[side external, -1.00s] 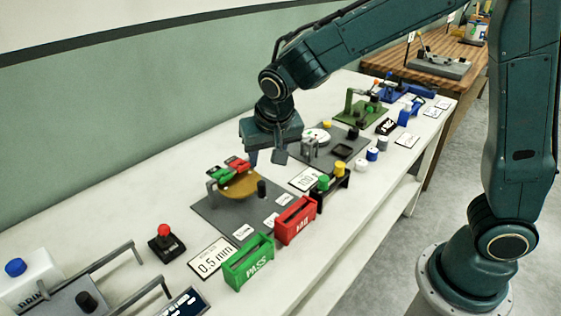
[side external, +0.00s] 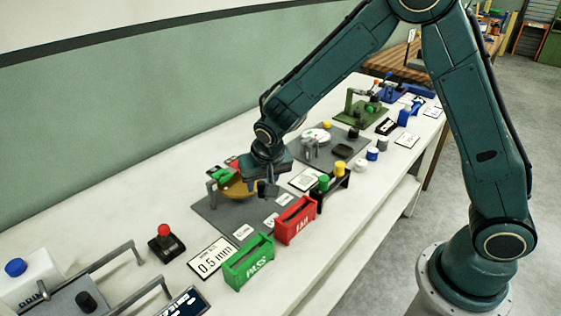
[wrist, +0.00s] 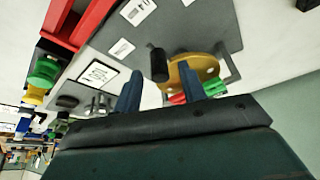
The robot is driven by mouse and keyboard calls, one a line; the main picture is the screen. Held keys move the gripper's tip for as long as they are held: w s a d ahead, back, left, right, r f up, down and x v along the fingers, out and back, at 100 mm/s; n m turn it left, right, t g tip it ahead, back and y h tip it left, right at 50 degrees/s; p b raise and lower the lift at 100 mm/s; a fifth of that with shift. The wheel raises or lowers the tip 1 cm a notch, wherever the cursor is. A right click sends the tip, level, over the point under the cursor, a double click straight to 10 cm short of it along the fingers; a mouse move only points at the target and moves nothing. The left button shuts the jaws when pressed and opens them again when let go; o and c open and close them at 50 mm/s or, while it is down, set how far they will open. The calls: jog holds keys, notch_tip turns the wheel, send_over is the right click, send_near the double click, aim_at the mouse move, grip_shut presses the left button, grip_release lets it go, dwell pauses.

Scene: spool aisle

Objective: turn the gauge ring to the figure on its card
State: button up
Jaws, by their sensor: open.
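The gauge ring (side external: 240,191), a brass-coloured disc with an upright black knob (side external: 262,189), sits on a grey base plate (side external: 217,212). Its card, a white one reading 0.5 mm (side external: 212,258), lies on the bench to the lower left. My gripper (side external: 265,183) is open just above the ring's knob side. In the wrist view the black knob (wrist: 158,65) shows between and beyond the fingertips of my gripper (wrist: 160,84). The ring (wrist: 206,70) is partly behind one finger. I cannot tell whether a finger touches it.
Small white labels (side external: 270,220) lie on the base plate. A red FAIL bin (side external: 296,220) and a green PASS bin (side external: 249,262) stand in front. Green and red blocks (side external: 221,174) sit behind the ring. A black stand with coloured buttons (side external: 329,190) is to the right.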

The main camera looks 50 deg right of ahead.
jog(key=shift+x, duration=1.1)
grip_shut()
